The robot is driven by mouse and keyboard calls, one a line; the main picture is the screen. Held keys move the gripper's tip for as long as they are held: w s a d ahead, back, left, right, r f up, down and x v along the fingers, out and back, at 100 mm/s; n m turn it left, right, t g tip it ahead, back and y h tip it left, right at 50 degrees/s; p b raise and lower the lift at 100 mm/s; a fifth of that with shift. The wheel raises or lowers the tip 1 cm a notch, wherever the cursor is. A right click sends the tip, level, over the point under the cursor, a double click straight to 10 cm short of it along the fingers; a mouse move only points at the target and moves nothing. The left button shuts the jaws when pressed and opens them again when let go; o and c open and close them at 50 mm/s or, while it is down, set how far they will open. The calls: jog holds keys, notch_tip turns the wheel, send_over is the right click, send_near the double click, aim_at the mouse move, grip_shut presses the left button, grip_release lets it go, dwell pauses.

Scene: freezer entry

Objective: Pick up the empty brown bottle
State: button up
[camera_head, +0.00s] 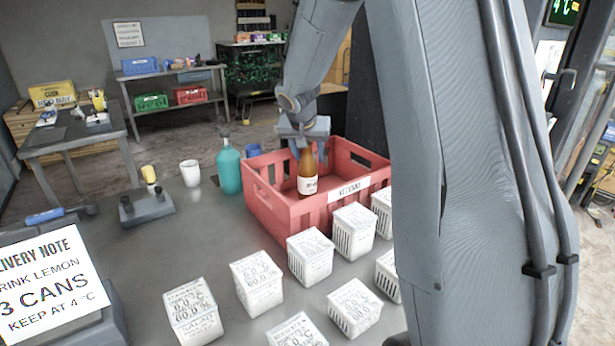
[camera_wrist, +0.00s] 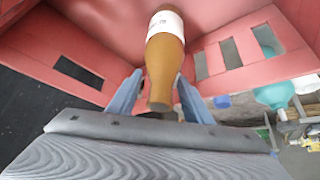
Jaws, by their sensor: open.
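The brown bottle (camera_head: 308,172) with a white label stands upright at the front wall of a red crate (camera_head: 283,212) in the head view. It looks more amber in the wrist view (camera_wrist: 165,60), where its neck points toward my gripper. My gripper (camera_head: 305,150) is above the crate at the bottle's top. In the wrist view my gripper's blue fingers (camera_wrist: 155,95) are apart, one on each side of the bottle's neck. I cannot tell whether either finger touches it. Whether the bottle is empty cannot be seen.
Several white printed boxes (camera_head: 258,284) stand in front of the crate on the grey table (camera_head: 130,265). A teal bottle (camera_head: 229,170), a blue cup (camera_head: 253,150) and a white mug (camera_head: 190,173) stand left of it. A delivery note (camera_head: 50,285) is at the left.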

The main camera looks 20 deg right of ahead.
grip_shut()
